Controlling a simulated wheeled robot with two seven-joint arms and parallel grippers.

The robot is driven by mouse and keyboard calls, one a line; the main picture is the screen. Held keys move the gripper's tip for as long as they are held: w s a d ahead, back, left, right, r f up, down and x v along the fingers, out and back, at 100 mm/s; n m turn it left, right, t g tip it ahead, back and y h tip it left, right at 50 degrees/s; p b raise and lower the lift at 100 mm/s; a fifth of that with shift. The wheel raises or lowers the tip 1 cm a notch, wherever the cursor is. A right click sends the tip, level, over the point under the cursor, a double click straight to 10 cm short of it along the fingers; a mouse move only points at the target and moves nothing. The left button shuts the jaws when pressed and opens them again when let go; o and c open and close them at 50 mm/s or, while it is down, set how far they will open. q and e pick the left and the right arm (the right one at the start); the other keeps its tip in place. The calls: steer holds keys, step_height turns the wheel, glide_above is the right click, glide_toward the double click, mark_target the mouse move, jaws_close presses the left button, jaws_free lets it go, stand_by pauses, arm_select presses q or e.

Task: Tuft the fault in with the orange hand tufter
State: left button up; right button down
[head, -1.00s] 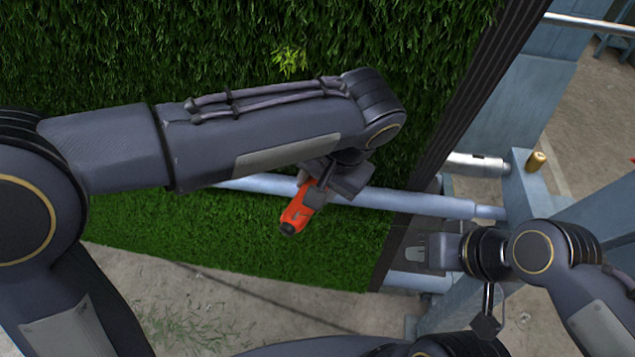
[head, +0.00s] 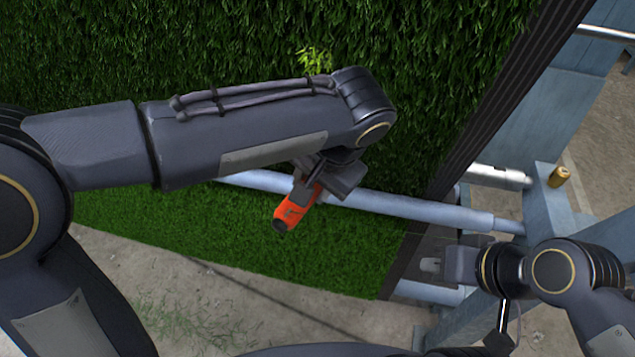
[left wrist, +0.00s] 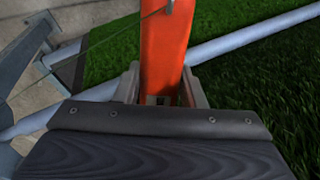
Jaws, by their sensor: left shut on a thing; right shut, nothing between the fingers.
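The orange hand tufter (head: 292,212) is held in my left gripper (head: 310,188), in front of the blue-grey rail and the lower turf. In the left wrist view the tufter (left wrist: 165,45) stands between the two fingers of my left gripper (left wrist: 160,90). The fault shows as a yellow-green tuft patch (head: 315,61) on the dark turf sheet (head: 200,40), just above my left forearm and partly hidden by it. My right gripper (head: 430,265) is shut and empty, at the lower right beside the turf's dark edge.
A blue-grey rail (head: 400,205) crosses in front of the turf. A blue frame (head: 560,110) stands at the right, with a small gold can (head: 559,176) on it. Concrete floor (head: 220,290) shows below.

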arm_select(q)
steer(key=a, duration=0.1)
steer(key=w+a, duration=0.1)
steer(key=a, duration=0.3)
steer(key=shift+w+r, duration=0.1)
steer(key=shift+w, duration=0.3)
stand_by(0.5)
steer(key=s+a+f+b, duration=0.2)
steer(key=s+b, duration=0.2)
steer(key=s, duration=0.3)
steer(key=shift+s+a+f, duration=0.15)
steer(key=shift+s+a, duration=0.05)
stand_by(0.4)
stand_by(0.4)
